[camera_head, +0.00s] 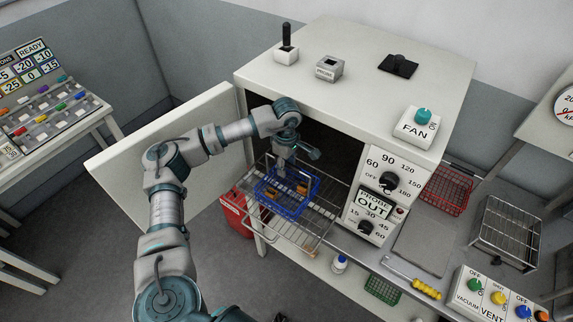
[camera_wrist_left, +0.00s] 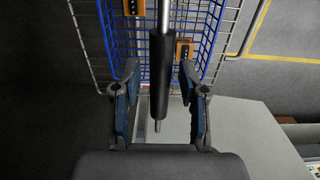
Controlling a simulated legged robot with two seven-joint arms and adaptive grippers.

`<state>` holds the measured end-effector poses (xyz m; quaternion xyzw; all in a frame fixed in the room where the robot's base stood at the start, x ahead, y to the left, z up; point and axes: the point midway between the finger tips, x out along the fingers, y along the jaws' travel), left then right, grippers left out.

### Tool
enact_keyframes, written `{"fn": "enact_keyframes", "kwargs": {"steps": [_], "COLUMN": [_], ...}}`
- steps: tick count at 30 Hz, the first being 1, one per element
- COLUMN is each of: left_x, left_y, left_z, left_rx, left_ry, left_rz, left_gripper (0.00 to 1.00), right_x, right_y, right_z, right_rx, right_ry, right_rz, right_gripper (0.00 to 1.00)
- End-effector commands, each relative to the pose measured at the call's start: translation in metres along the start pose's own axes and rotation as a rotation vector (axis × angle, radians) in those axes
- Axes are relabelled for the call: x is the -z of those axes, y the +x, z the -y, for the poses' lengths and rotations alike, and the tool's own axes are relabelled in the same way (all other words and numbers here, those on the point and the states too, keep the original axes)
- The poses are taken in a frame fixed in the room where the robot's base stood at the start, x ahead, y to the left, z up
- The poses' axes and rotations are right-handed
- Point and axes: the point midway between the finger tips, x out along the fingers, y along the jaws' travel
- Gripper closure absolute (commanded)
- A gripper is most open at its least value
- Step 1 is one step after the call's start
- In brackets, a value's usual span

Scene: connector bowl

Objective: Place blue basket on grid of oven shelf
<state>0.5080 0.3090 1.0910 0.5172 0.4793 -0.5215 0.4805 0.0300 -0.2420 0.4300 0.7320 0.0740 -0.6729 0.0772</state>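The blue basket (camera_head: 287,205) is a wire basket with orange-and-black pieces in it. In the head view it appears to sit on the wire grid of the oven shelf (camera_head: 302,236), which sticks out of the open oven. My left gripper (camera_head: 291,163) is over the basket's back part. In the left wrist view the gripper (camera_wrist_left: 160,92) is open, with a black handle (camera_wrist_left: 162,75) between its fingers and visible gaps on both sides. The basket (camera_wrist_left: 210,35) lies beyond the fingertips there. Whether the handle belongs to the basket is unclear. My right gripper does not show.
The oven door (camera_head: 170,150) stands open at the left. The control panel (camera_head: 384,195) is right of the opening. A red container (camera_head: 236,213) stands below the shelf. A red basket (camera_head: 446,190), a wire rack (camera_head: 507,230) and a yellow-handled tool (camera_head: 425,288) are at the right.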

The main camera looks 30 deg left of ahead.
Motion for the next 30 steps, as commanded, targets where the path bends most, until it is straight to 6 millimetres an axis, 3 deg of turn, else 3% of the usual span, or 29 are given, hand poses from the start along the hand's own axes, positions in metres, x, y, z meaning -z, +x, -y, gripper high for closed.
{"fn": "enact_keyframes", "kwargs": {"steps": [8,21,30], "left_x": [0.001,0.000,0.001], "left_y": [-0.012,-0.103,-0.121], "left_z": [-0.001,-0.001,0.000], "left_rx": [-0.003,-0.003,0.000], "left_ry": [-0.001,-0.001,0.000], "left_rz": [0.001,0.001,0.001], "left_gripper": [0.57,0.57,0.57], "right_x": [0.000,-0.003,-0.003], "right_y": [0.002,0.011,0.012], "right_z": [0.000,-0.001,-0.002], "right_rx": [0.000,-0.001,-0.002], "right_ry": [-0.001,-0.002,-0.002], "right_rz": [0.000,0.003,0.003], "right_gripper": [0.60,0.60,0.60]}}
